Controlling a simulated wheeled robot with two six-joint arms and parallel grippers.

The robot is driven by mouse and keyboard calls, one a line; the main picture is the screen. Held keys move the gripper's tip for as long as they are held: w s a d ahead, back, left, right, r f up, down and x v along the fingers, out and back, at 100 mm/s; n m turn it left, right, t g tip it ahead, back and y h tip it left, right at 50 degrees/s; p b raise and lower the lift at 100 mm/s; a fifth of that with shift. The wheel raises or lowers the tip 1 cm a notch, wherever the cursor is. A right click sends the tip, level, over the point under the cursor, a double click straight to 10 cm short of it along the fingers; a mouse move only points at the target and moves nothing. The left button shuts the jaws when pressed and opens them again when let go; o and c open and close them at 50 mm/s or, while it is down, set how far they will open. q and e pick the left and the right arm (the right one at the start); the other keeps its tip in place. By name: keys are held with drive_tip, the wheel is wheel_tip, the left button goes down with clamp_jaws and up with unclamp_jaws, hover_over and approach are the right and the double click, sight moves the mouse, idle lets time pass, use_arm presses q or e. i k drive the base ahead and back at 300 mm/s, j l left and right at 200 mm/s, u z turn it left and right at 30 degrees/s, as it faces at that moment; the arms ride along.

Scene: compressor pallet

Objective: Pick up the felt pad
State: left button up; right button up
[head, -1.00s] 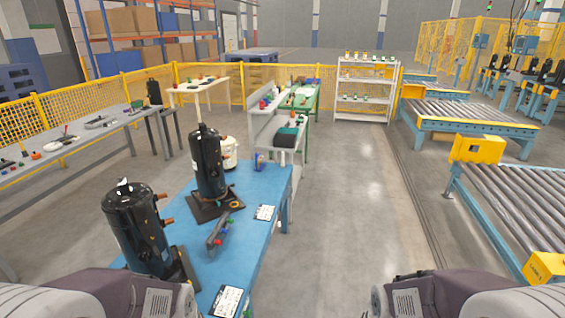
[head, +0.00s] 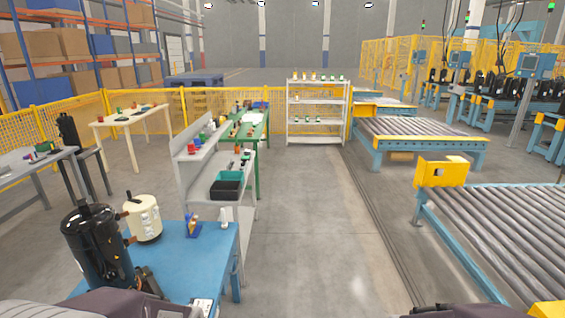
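I cannot make out a felt pad in the head view. Small parts lie on several benches, too small to tell apart. The blue table (head: 185,262) is at the lower left. A black compressor (head: 92,245) and a cream tank (head: 144,217) stand there, with a small blue and yellow item (head: 192,226) near the table's far edge. Neither of my grippers is in view; only parts of my arms show along the bottom edge.
A grey shelved bench (head: 215,180) with a dark green-topped bin (head: 226,187) stands beyond the blue table. A green table (head: 250,130) and white rack (head: 316,112) are farther back. Roller conveyors (head: 500,235) line the right. The middle floor (head: 310,230) is clear.

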sight(224, 225)
drive_tip(key=i+u, duration=0.15)
drive_tip(key=i, duration=0.4)
drive_tip(key=i+l+u, duration=0.15)
drive_tip(key=i, duration=0.35)
drive_tip(key=i+l+u, duration=0.15)
drive_tip(key=i, duration=0.35)
drive_tip(key=i+l+u, duration=0.15)
drive_tip(key=i+u, duration=0.15)
drive_tip(key=u, duration=0.2)
drive_tip(key=i+l+u, duration=0.25)
drive_tip(key=u, duration=0.25)
drive_tip(key=i+l+u, duration=0.2)
drive_tip(key=l+u, duration=0.25)
drive_tip(key=i+l+u, duration=0.15)
drive_tip(key=u, duration=0.35)
drive_tip(key=l+u, duration=0.8)
drive_tip(key=l, duration=0.2)
drive_tip(key=l+u, duration=0.3)
drive_tip(key=l, duration=0.2)
drive_tip(key=k, duration=0.05)
